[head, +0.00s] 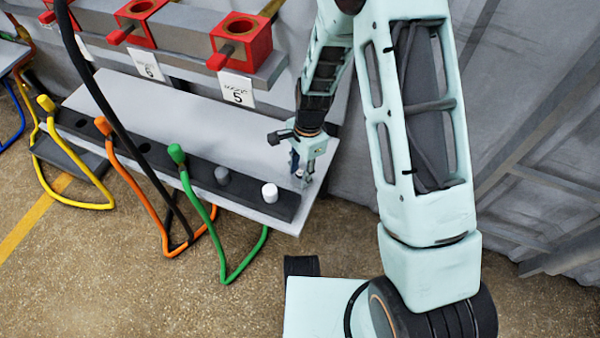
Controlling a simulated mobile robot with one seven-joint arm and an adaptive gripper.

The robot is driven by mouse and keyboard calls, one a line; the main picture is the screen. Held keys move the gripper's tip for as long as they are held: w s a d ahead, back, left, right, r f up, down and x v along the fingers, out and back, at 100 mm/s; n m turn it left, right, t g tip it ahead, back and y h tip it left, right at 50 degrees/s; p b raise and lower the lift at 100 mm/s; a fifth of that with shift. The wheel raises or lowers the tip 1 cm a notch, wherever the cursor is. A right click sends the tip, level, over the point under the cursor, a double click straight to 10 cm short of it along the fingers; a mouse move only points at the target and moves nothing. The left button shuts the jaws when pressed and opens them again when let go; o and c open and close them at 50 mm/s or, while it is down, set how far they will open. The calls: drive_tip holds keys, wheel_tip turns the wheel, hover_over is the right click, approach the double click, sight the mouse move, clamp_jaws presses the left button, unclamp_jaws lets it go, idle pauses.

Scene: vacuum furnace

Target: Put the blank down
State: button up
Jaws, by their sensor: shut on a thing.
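My gripper (303,176) points down over the right end of the grey bench (225,145). It is shut on a small blank, mostly hidden between the fingers; only a small light patch shows, and its shape is unclear. I cannot tell whether the blank touches the bench. A black rack (245,187) runs along the bench's front edge, just left of and in front of my gripper. A white cylinder (269,193) and a grey cylinder (222,176) stand upright in the rack.
Several red blocks with round openings (240,40) sit on a shelf behind the bench, with white number labels below. A black cable crosses the left side. The bench middle is clear.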

drive_tip(key=shift+f, duration=0.1)
drive_tip(key=o, duration=1.3)
